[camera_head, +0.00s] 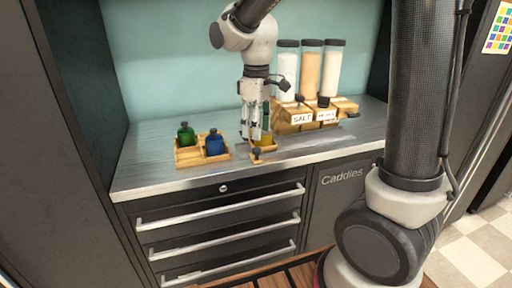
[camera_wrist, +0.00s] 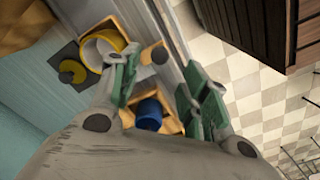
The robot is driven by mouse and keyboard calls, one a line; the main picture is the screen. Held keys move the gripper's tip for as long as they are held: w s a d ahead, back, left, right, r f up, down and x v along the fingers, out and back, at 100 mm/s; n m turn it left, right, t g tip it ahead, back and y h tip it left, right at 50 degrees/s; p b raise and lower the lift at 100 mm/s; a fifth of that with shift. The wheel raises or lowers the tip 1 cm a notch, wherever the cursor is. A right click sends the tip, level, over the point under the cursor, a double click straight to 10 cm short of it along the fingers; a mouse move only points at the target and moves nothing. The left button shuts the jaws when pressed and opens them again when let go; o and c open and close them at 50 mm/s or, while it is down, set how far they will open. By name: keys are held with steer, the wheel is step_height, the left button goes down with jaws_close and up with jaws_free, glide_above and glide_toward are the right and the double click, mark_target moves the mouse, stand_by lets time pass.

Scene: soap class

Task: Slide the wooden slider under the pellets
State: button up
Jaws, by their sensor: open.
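My gripper (camera_head: 255,136) points down over the counter, its fingers apart and nothing visible between them. A small wooden piece with a dark knob (camera_head: 257,153), which looks like a slider, lies just below and in front of the fingertips. A yellow and white cup (camera_wrist: 97,48) is beside that wood; a yellow part (camera_head: 267,140) shows behind my gripper in the head view. I cannot make out loose pellets.
A wooden tray (camera_head: 182,161) holds a green bottle (camera_head: 186,135) and a blue bottle (camera_head: 214,143), left of my gripper. A wooden dispenser stand (camera_head: 290,127) labelled SALT, with tall filled tubes (camera_head: 310,70), stands close to the right. The counter's front edge is near; its left end is clear.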

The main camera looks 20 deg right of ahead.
mark_target(257, 149)
step_height(257, 149, down, 6)
steer(key=shift+f, duration=0.25)
steer(key=shift+d, duration=0.1)
jaws_close()
